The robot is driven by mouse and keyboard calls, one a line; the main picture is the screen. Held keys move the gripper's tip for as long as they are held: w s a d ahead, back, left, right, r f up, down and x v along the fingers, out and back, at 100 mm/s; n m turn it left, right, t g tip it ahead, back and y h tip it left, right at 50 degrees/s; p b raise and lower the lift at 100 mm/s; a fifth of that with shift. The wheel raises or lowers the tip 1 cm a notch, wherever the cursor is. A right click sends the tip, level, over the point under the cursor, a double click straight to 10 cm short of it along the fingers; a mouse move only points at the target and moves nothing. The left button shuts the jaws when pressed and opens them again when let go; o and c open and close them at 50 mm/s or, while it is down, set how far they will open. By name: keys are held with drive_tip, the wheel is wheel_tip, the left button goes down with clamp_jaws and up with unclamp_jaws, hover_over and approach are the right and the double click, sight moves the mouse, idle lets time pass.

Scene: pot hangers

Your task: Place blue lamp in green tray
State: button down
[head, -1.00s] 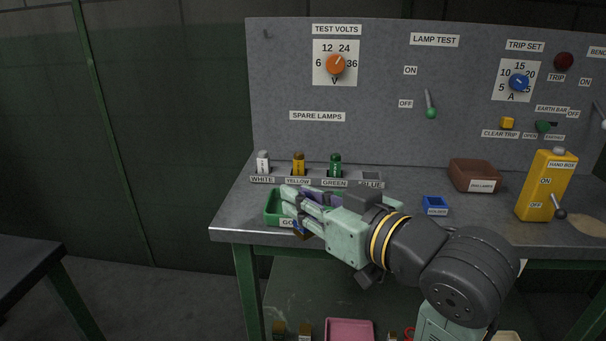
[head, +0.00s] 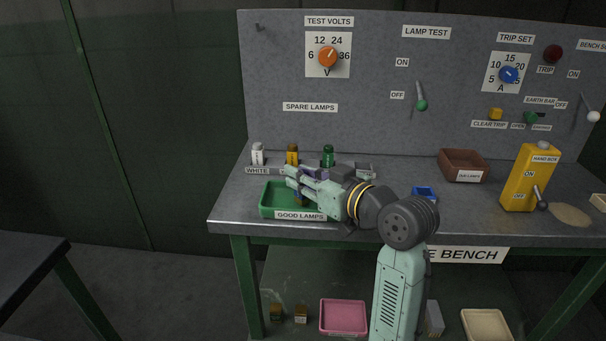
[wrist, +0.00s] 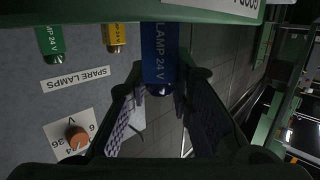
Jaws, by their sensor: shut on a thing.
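The green tray (head: 266,199), labelled GOOD LAMPS, sits at the bench's front left. My gripper (head: 294,183) is over its right part, pointing left. The wrist view shows the blue lamp (wrist: 160,55), marked LAMP 24 V, held between the two finger pads of my gripper (wrist: 165,90). The tray's edge (wrist: 215,10) shows across the top of the wrist view. I cannot tell whether the lamp touches the tray floor.
Behind the tray stand a white lamp (head: 257,154), a yellow lamp (head: 292,154) and a green lamp (head: 328,155) in a rack. To the right are a blue holder (head: 424,192), a brown tray (head: 464,165) and a yellow hand box (head: 531,178). The upright panel rises behind.

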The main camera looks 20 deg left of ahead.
drive_tip(key=shift+f, duration=0.2)
drive_tip(key=shift+f, duration=0.15)
drive_tip(key=c, duration=1.4)
unclamp_jaws()
drive_tip(key=shift+c, duration=0.2)
drive_tip(key=shift+r, duration=0.4)
drive_tip(key=b+v, duration=0.2)
drive_tip(key=v, duration=1)
drive_tip(key=shift+f, duration=0.15)
